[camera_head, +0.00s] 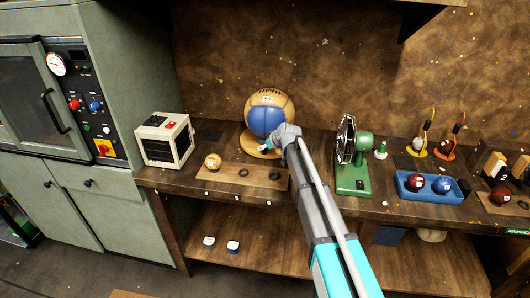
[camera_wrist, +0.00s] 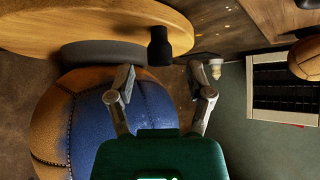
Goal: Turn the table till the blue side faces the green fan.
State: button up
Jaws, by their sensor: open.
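A large tan and blue leather ball (camera_head: 268,117) sits on a round wooden turntable (camera_head: 247,144) on the bench. In the head view its blue panel faces the front. The green fan (camera_head: 362,174) stands to the right of the ball. My gripper (camera_head: 284,136) is at the ball's right front edge, and my arm hides part of the turntable. In the wrist view, the picture is turned over: the turntable (camera_wrist: 90,22) is at the top with a black peg (camera_wrist: 160,46) at its rim. My open gripper (camera_wrist: 164,80) has the peg in line with the gap between its fingers; contact is unclear.
A wooden board (camera_head: 225,174) with a small tan ball (camera_head: 212,161) lies in front. A blue tray (camera_head: 412,190) with balls is right of the fan. Bench space between board and fan is partly hidden by my arm.

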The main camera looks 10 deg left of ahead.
jog(key=shift+b+x, duration=0.45)
jog(key=shift+x, duration=0.5)
grip_shut()
